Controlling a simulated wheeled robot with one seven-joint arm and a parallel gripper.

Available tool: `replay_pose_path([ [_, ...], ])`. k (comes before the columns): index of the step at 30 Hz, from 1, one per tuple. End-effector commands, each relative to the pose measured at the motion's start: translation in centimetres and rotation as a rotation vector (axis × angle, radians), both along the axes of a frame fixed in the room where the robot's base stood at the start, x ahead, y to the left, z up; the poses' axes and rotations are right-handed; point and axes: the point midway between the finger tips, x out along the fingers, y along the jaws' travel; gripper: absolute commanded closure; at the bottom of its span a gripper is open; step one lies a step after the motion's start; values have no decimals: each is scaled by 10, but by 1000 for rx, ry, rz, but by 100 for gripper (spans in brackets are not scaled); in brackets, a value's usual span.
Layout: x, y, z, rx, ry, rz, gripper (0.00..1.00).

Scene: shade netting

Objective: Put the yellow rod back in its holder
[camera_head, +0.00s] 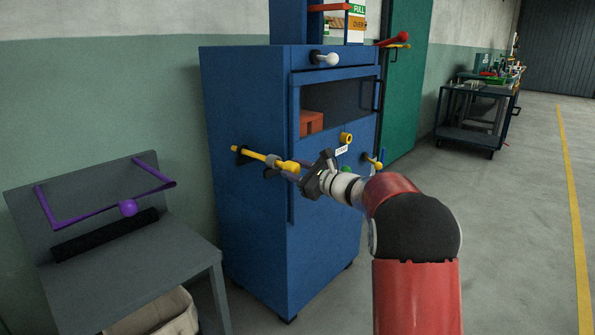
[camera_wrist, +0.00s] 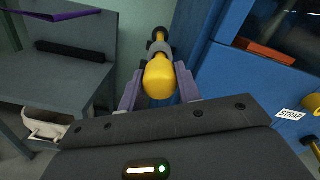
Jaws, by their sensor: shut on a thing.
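The yellow rod (camera_head: 258,155) lies nearly level along the left side of the blue cabinet, its rounded end toward me. In the wrist view this end of the rod (camera_wrist: 160,78) fills the space between the two grey-purple fingers. My gripper (camera_head: 284,170) is shut on the rod near that end. A black holder piece (camera_head: 242,157) sits by the rod's far end on the cabinet side; a black ring also shows around the far part in the wrist view (camera_wrist: 158,34). I cannot tell how fully the rod is seated.
The blue cabinet (camera_head: 250,230) stands beside my gripper, with a label and yellow knobs on its front. A grey table (camera_head: 150,262) with a purple frame (camera_head: 105,219) and black bar is at left. A dark cart (camera_head: 470,135) stands far right. The floor at right is clear.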

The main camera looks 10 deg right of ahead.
Motion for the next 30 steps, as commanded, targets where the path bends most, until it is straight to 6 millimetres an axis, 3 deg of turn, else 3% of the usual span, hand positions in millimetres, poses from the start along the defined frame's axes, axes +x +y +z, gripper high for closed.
replay_pose_path([
  [30,14,11,1,0,-2,1,100],
])
